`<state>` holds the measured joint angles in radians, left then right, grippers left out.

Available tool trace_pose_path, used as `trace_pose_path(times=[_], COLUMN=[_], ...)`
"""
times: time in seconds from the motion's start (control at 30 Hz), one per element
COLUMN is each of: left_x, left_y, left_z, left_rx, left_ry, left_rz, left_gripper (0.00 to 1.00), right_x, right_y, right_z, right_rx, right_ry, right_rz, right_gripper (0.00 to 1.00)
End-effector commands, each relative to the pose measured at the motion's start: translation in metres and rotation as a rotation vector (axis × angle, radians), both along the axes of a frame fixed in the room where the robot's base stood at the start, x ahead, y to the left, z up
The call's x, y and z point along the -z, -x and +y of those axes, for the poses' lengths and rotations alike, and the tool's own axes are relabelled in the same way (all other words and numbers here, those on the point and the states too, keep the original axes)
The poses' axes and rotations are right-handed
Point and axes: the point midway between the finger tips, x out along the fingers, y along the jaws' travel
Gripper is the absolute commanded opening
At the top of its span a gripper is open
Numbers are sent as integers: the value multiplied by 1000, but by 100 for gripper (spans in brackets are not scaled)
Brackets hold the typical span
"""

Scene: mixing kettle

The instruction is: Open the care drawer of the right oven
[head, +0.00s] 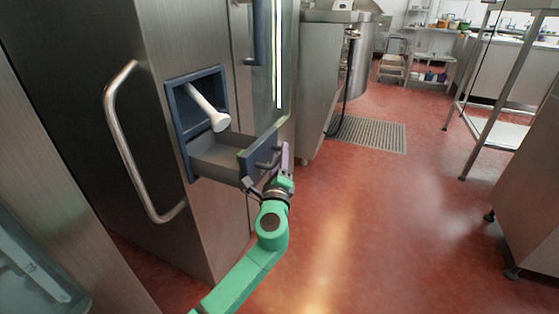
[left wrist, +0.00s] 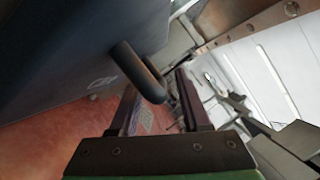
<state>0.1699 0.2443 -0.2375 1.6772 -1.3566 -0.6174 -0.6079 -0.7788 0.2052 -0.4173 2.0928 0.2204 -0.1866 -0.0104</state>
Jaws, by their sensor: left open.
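The care drawer (head: 225,155) of the oven is pulled out, a grey tray with a dark blue front panel. Its dark bar handle (head: 268,160) is on the front; the handle (left wrist: 140,72) also shows in the left wrist view. My left gripper (head: 268,182) is at the drawer front, close to the handle. In the left wrist view its jaws (left wrist: 155,95) are apart, with the handle's end near the fingertips; I cannot tell if they touch. A white nozzle-like piece (head: 208,108) hangs in the blue-framed opening above the tray. My right gripper is out of view.
A tall steel cabinet with a curved bar handle (head: 125,140) stands left of the drawer. A steel kettle unit (head: 325,75) stands behind it. The red floor (head: 380,220) to the right is clear, with a drain grate (head: 370,134) further back and a steel rack (head: 490,95) at the right.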

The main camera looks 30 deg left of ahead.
Motion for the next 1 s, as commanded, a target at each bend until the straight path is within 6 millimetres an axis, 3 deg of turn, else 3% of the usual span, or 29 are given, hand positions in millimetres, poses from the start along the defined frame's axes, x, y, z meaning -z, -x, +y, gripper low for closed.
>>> trace_pose_path(times=[0.17,0.6,0.7,1.0], left_x=[4,27,30,30], left_y=[15,112,126,132], left_z=[-6,-43,-49,-52], left_rx=[1,2,1,1], left_ry=[0,1,0,0], left_rz=[2,4,2,-1], left_gripper=[47,47,47,47], right_x=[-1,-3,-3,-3], right_y=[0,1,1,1], right_z=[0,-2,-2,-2], right_rx=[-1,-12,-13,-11], right_ry=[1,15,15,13], right_rz=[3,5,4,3], right_gripper=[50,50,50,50])
